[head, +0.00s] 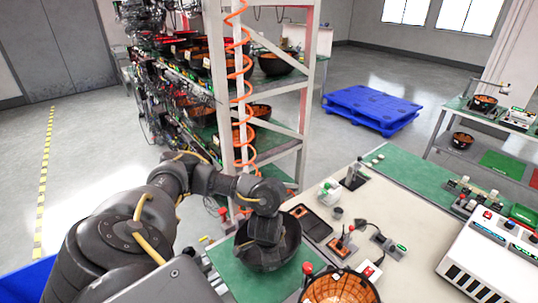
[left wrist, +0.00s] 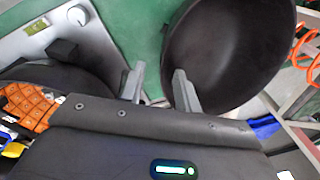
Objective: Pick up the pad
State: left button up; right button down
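No thing in view is clearly the pad. A flat dark rectangular piece with a brownish face (head: 311,222) lies on the bench and may be it, but I cannot tell. My left arm reaches over a black bowl (head: 285,250) on the green mat. The left gripper's fingertips are hidden in the head view. In the left wrist view, my left gripper (left wrist: 159,88) is open, its two fingers apart with nothing visible between them. The right finger overlaps the edge of the black bowl (left wrist: 225,50). My right gripper is not in view.
A bowl with an orange grid inside (head: 340,288) stands at the bench front; it also shows in the left wrist view (left wrist: 28,104). A red-knobbed device (head: 342,243) and small tools lie beside it. A rack with orange coiled cable (head: 240,100) stands behind. A blue pallet (head: 370,108) lies beyond.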

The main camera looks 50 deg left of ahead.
pick_arm(q)
jog(key=f, duration=0.2)
jog(key=w+f, duration=0.1)
jog(key=f, duration=0.1)
jog(key=a+f, duration=0.1)
jog(key=f, duration=0.1)
jog(key=shift+w+b, duration=0.25)
jog(key=shift+b, duration=0.15)
jog(key=shift+d, duration=0.1)
grip_shut()
pick_arm(e)
jog(key=shift+w+f, duration=0.65)
